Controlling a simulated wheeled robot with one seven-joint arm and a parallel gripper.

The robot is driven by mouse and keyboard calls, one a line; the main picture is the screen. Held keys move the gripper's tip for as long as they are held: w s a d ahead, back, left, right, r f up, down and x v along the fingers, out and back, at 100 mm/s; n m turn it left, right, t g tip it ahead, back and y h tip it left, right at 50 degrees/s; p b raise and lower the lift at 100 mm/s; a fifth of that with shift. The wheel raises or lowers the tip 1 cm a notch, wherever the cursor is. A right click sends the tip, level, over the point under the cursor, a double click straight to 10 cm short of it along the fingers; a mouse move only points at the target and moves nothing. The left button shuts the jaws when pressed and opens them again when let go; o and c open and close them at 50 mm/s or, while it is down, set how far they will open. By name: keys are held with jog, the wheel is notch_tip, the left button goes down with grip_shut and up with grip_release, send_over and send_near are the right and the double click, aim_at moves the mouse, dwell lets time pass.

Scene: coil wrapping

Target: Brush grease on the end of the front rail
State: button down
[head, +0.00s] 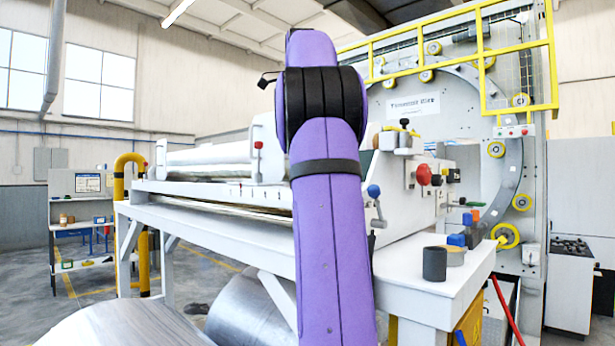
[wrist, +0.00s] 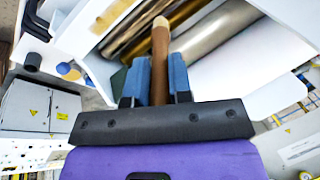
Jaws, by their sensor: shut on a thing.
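My gripper (wrist: 160,75), with two blue fingers, is shut on a slim brown wooden handle, seemingly the brush (wrist: 160,50). The brush points away from the wrist, toward brass and silver cylinders inside a white frame. Its far tip looks paler; I cannot tell whether grease is on it. In the head view my purple arm hides the gripper and brush. A long white rail (head: 215,188) runs along the front of the machine; my arm covers part of its right side. I cannot tell whether the brush touches anything. A dark grey cup (head: 434,263) stands on the white bench.
The white bench (head: 405,290) also holds a tape roll and blue blocks. A lever with a blue knob (head: 374,191) and a red button (head: 424,174) are right of my arm. A large ring machine (head: 505,180) with yellow rollers stands behind. A metal roll (head: 245,310) lies below.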

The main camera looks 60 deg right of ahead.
jog(key=shift+a, duration=0.1)
jog(key=w+a+r+h, duration=0.2)
jog(key=a+r+h, duration=0.1)
jog(key=a, duration=0.3)
jog(key=shift+w+f, duration=0.15)
jog(key=shift+f, duration=2.3)
